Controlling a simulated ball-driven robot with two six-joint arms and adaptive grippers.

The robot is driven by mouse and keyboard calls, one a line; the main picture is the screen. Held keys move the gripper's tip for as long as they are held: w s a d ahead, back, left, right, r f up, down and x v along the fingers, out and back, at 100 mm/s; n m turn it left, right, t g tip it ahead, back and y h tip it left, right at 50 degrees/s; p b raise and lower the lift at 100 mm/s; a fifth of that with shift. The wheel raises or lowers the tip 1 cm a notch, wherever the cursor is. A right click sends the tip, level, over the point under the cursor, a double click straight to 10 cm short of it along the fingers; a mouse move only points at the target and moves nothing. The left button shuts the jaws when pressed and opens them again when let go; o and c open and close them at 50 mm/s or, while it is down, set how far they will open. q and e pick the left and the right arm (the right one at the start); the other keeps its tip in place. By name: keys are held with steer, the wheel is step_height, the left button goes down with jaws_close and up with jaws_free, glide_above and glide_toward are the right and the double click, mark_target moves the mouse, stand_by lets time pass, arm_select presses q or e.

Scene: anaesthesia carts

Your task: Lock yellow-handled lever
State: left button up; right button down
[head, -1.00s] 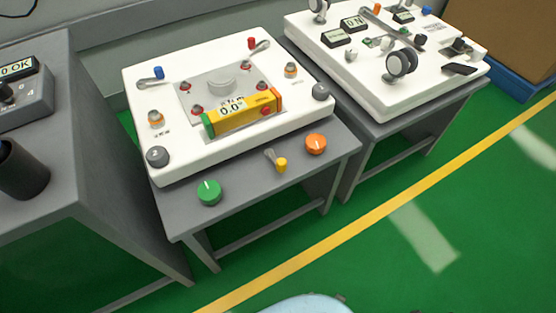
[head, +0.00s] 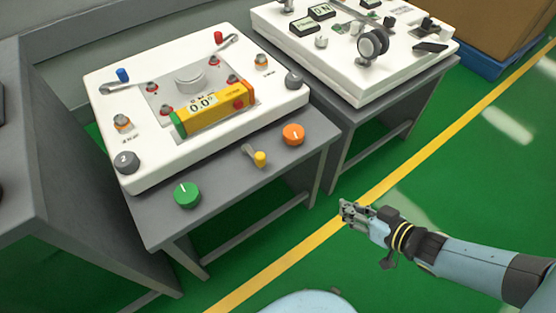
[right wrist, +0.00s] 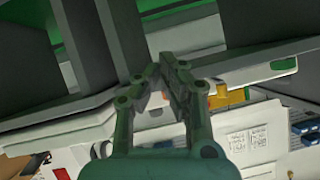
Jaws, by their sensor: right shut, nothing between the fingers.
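The yellow-handled lever (head: 259,158) is on the front ledge of the near cart, between a green knob (head: 187,194) and an orange knob (head: 293,134). Its grey arm slants so that the yellow end points toward the front right. My right gripper (head: 344,211) is to the right of the lever and apart from it, over the green floor. Its fingers are shut and empty; they also show in the right wrist view (right wrist: 168,66). I cannot surely make out the lever in that view. My left gripper is not in view.
The white panel (head: 105,60) behind the lever carries blue-tipped (head: 123,75) and red-tipped (head: 218,38) levers and a yellow display box (head: 214,106). A second cart (head: 390,100) stands to the right. Green floor with a yellow line (head: 265,268) is free in front.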

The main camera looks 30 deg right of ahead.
mark_target(253, 153)
steer(key=w+a+r+n+y+b, duration=0.1)
steer(key=w+r+n+y+b, duration=0.95)
steer(key=y, duration=0.35)
arm_select(q)
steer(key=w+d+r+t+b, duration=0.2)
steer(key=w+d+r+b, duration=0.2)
steer(key=b, duration=0.8)
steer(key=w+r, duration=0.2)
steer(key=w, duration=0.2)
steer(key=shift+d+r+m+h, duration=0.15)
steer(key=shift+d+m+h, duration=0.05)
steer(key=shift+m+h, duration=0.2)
arm_select(e)
steer(key=w+d+n+g, duration=0.1)
steer(key=n+g, duration=0.1)
steer(key=g, duration=0.1)
steer(key=w+d+f+n+g+y, duration=0.1)
steer(key=w+d+n+g, duration=0.1)
steer(key=g, duration=0.1)
steer(key=w+d+f+n+g, duration=0.1)
steer(key=d+n+g, duration=0.1)
steer(key=shift+w+n+g+y, duration=0.3)
steer(key=shift+n+g, duration=0.05)
steer(key=shift+g, duration=0.05)
steer(key=shift+a, duration=0.1)
